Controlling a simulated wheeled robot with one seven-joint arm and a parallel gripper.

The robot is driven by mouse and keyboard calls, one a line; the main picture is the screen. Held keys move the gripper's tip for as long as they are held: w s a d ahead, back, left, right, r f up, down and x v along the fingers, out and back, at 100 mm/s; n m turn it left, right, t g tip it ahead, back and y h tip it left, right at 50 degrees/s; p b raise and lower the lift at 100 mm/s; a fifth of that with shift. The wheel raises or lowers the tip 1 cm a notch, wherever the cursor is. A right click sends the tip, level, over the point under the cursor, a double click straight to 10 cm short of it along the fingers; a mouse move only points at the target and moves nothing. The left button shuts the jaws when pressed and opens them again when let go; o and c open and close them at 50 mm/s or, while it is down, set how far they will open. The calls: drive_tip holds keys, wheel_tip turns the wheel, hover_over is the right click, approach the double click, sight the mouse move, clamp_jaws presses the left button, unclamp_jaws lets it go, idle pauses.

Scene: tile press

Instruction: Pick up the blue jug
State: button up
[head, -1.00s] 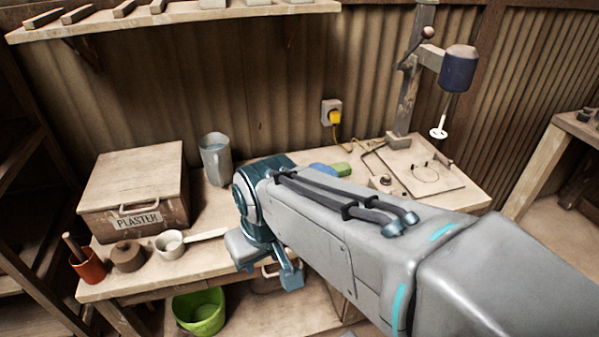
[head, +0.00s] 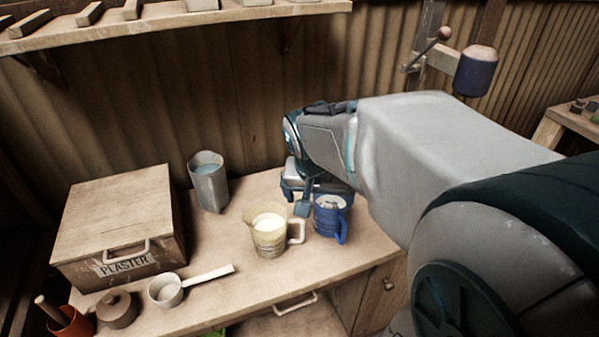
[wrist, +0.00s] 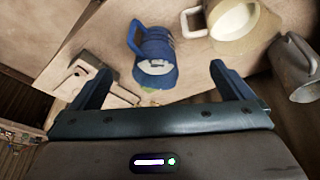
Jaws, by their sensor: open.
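The blue jug (head: 330,216) stands upright on the bench, with its handle toward the front right and something pale inside. In the wrist view the blue jug (wrist: 155,58) shows ahead of my gripper, between the lines of the two fingers. My gripper (head: 303,196) is just behind and left of the jug in the head view, partly hidden by my arm. In the wrist view my gripper (wrist: 160,82) is open, with nothing between its fingers. I cannot tell whether a finger touches the jug.
A cream jug (head: 268,235) of white liquid stands close left of the blue jug. A grey metal pitcher (head: 209,182), a plaster box (head: 120,225), a scoop (head: 166,290) and a lidded pot (head: 117,310) are farther left. The bench front (head: 350,262) is clear.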

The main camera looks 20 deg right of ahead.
drive_tip(key=w+d+m, duration=0.3)
drive_tip(key=w+d, duration=0.1)
drive_tip(key=w, duration=0.1)
drive_tip(key=h, duration=0.1)
approach(331, 201)
drive_tip(key=f, duration=0.1)
drive_tip(key=s+f, duration=0.1)
drive_tip(key=f, duration=0.3)
drive_tip(key=shift+s+d, duration=0.15)
drive_tip(key=shift+d, duration=0.25)
drive_tip(key=c, duration=1.2)
drive_tip(key=shift+r, duration=0.15)
drive_tip(key=shift+c, duration=0.2)
